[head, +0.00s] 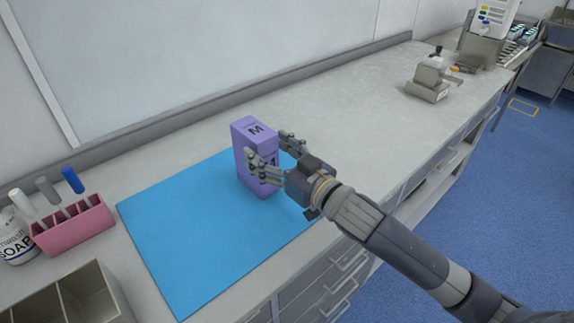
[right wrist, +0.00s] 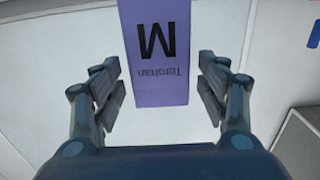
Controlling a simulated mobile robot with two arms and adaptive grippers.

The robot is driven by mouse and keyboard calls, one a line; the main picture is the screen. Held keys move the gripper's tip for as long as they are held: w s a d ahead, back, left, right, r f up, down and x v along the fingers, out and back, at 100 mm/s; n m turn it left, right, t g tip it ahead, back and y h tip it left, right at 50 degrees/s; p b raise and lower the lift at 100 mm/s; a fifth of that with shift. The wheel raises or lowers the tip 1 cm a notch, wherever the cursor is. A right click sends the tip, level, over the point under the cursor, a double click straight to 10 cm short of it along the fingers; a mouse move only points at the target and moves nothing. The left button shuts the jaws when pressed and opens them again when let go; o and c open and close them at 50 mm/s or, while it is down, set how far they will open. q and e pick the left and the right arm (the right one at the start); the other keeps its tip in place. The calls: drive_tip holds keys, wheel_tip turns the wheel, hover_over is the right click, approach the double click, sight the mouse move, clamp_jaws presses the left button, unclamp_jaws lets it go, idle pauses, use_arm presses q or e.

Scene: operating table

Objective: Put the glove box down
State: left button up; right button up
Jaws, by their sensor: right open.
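The purple glove box (head: 250,135), marked with an "M", stands upright on the blue mat (head: 190,230), near the mat's right end. My right gripper (head: 272,156) is open around the box, with one finger in front of it and the other at its right side. In the right wrist view the box (right wrist: 160,55) lies between and beyond the open fingers (right wrist: 160,92), with a visible gap on each side. The fingers hide part of the box's front in the head view. My left gripper is not in view.
A pink rack (head: 75,228) with pens and a soap bottle (head: 15,245) stand at the left. A divided beige box (head: 65,300) is at the bottom left. A small grey device (head: 428,85) stands far right. Most of the mat and the counter behind are clear.

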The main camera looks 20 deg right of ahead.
drive_tip(key=v, duration=0.6)
drive_tip(key=shift+s+b, duration=0.25)
drive_tip(key=shift+b, duration=0.2)
